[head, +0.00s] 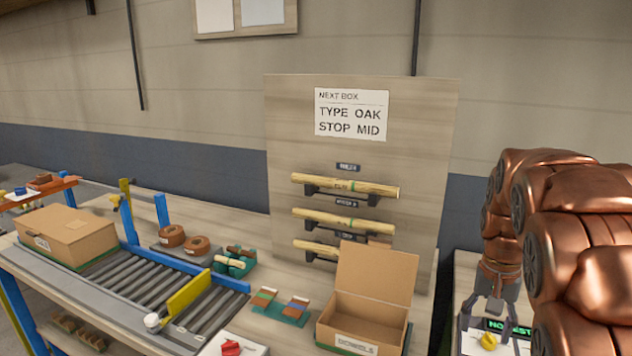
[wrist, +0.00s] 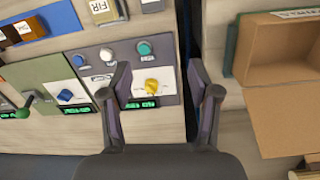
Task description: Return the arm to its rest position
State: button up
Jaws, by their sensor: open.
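My copper-coloured arm (head: 585,235) stands folded at the right of the head view, with its hand pointing down. My gripper (head: 488,312) is above a panel at the lower right edge. In the wrist view my gripper (wrist: 160,75) has its two fingers spread apart, with nothing held between them. A yellow knob (wrist: 152,86) on a white plate shows between the fingers; it also shows in the head view (head: 489,341). I cannot tell how high the fingers are above the panel.
An open cardboard box (head: 365,305) stands left of my gripper. A board (head: 290,130) with dowels on pegs rises behind it. A roller conveyor (head: 150,285) with a yellow stop (head: 187,295) and a closed box (head: 68,235) lies left. Green and blue buttons (wrist: 144,49) sit near the knob.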

jog(key=s+a+n, duration=0.2)
jog(key=s+a, duration=0.7)
jog(key=s, duration=0.4)
jog(key=shift+s+f+n+g, duration=0.3)
jog(key=shift+s+f, duration=0.1)
jog(key=s+a+f+n, duration=0.1)
jog(key=s, duration=0.3)
jog(key=s+a+f+n, duration=0.1)
jog(key=s+a+f, duration=0.1)
jog(key=s, duration=0.3)
jog(key=s+a+f+n, duration=0.1)
jog(key=s+a, duration=0.1)
jog(key=s, duration=0.2)
jog(key=shift+s+f+g, duration=0.2)
jog(key=shift+s+g, duration=0.05)
jog(key=shift+g, duration=0.05)
jog(key=shift+c, duration=0.3)
